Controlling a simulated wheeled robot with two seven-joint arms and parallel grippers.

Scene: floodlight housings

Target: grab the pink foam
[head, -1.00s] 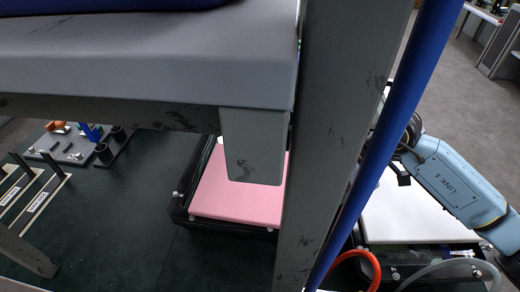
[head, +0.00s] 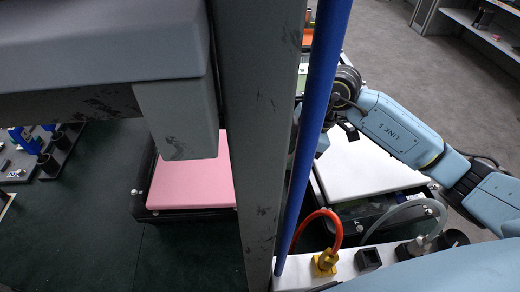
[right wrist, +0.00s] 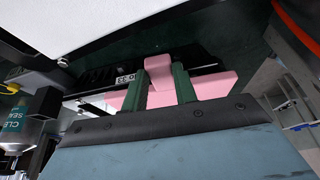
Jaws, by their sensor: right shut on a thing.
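In the right wrist view, my right gripper (right wrist: 160,88) has its two green fingers closed on a pink foam piece (right wrist: 158,70), which shows between and above them. More pink shows behind and to both sides of the fingers; I cannot tell whether it is one piece with this. In the head view, a flat pink foam sheet (head: 190,186) lies in a black tray (head: 192,215), partly hidden by a grey beam end and upright. My right arm reaches in from the right. Its gripper is hidden behind the blue pole and grey upright. My left gripper is not in view.
A grey upright (head: 258,150) and a blue pole (head: 318,120) stand close in front of the camera. A white sheet (head: 365,168) lies in another tray right of them. A red hose (head: 312,216) and a yellow fitting (head: 325,263) are below it.

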